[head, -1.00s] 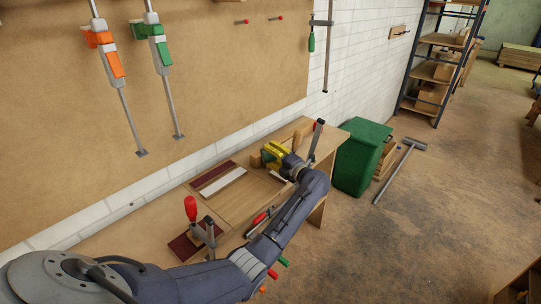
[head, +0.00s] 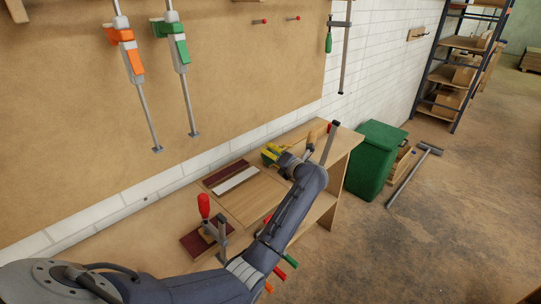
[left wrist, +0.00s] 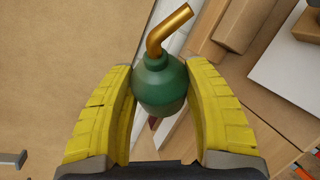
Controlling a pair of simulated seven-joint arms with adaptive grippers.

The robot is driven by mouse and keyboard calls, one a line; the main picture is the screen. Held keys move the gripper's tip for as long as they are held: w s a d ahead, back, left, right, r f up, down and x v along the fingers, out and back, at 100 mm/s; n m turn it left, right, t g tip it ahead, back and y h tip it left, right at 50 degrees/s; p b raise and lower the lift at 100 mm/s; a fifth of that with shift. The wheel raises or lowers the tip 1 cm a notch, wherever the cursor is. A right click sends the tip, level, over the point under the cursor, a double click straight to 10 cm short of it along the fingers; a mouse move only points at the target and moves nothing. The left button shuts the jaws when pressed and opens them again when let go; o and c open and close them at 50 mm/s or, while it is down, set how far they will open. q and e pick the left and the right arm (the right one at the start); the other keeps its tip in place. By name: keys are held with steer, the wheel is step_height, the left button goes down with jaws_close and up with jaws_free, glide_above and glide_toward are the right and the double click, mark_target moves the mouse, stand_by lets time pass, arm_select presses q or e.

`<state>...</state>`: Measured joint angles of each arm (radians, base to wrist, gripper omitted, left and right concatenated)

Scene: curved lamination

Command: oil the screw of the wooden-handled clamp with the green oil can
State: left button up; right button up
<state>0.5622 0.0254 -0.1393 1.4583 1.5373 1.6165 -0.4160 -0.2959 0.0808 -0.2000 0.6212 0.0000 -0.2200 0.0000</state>
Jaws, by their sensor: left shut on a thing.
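The green oil can (left wrist: 160,88) with a bent brass spout (left wrist: 168,30) is between the yellow fingers of my left gripper (left wrist: 163,80) in the left wrist view. The gripper is shut on it. In the head view my left gripper (head: 271,154) is over the far part of the bench, and the can is hidden there. A tan wooden handle (head: 311,140), apparently of the wooden-handled clamp, stands just right of the gripper beside a dark upright bar (head: 330,143). My wrist hides the clamp's lower part, and its screw cannot be made out. My right gripper is out of view.
A red-handled clamp (head: 204,207) stands on a dark red board on the bench (head: 253,196). Dark red and white strips (head: 235,179) lie behind it. Several red and green handles show at the bench's front. A green bin (head: 375,160) stands to the right.

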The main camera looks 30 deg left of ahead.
arm_select(q)
steer(key=n, duration=0.1)
steer(key=s+a+r+n+h, duration=0.1)
steer(key=n, duration=0.1)
steer(key=shift+s+a+r+t, duration=0.3)
steer(key=s+a+n+h, duration=0.1)
steer(key=r+n+t+h, duration=0.1)
steer(key=n, duration=0.1)
steer(key=shift+s+a+r, duration=0.3)
steer(key=shift+s+a, duration=0.1)
steer(key=s+d+r+m+t+h, duration=0.2)
steer(key=d+h, duration=0.1)
steer(key=d, duration=0.6)
steer(key=s+d+r+m+t+h, duration=0.2)
steer(key=d+m, duration=0.1)
steer(key=d, duration=0.7)
steer(key=s+d+f+m+h, duration=0.1)
steer(key=s+d+m+h, duration=0.1)
steer(key=s+d, duration=0.3)
steer(key=s+d+f+m+h, duration=0.2)
steer(key=s+d, duration=0.4)
steer(key=d, duration=0.6)
steer(key=shift+f+t+h, duration=0.25)
steer(key=shift+t+h, duration=0.15)
steer(key=shift+h, duration=0.4)
steer(key=shift+w, duration=0.1)
